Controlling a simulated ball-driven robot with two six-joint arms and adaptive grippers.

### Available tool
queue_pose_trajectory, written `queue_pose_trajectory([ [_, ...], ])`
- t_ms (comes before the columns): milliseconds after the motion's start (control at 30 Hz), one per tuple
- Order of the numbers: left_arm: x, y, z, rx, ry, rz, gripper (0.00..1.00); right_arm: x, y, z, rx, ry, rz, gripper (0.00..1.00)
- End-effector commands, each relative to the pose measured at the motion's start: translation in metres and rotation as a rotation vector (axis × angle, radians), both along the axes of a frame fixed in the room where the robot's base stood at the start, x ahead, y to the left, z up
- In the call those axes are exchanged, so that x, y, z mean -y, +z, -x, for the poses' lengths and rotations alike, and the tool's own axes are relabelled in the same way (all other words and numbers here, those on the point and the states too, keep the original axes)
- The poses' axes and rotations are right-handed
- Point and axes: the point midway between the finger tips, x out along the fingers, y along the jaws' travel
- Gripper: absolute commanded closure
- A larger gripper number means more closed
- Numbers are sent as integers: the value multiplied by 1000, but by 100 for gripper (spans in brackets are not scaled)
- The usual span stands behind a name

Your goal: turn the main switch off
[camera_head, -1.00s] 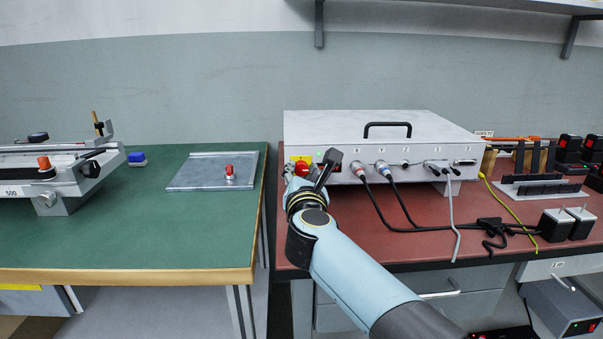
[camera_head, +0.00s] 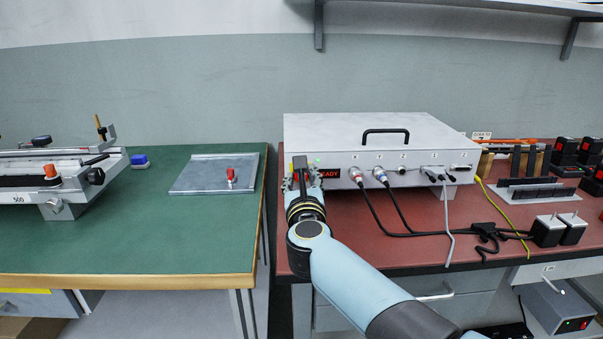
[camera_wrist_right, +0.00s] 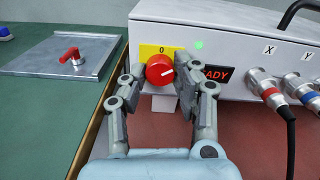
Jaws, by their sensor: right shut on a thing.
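A round red rotary knob (camera_wrist_right: 160,70) with a white pointer line sits on a yellow plate (camera_wrist_right: 147,50) marked 0, on the front of the white control box (camera_head: 375,135). The pointer slants up to the right. My right gripper (camera_wrist_right: 152,75) has one finger on each side of the knob and is shut on it. In the head view my right gripper (camera_head: 302,178) hides most of the knob. A green lamp (camera_wrist_right: 199,45) is lit beside the plate, and a red display (camera_wrist_right: 216,74) reads READY, its left end hidden by a finger. My left gripper is not in view.
Plugged cables (camera_head: 367,200) leave the box front to the right of the display.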

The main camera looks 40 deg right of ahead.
Motion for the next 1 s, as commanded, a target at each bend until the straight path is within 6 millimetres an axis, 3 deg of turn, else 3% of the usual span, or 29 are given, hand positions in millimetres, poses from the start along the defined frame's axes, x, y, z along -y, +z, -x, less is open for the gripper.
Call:
queue_pose_trajectory([
  [1000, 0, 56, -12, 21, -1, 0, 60, 0, 2, -1, -457, 2, 747, 100],
])
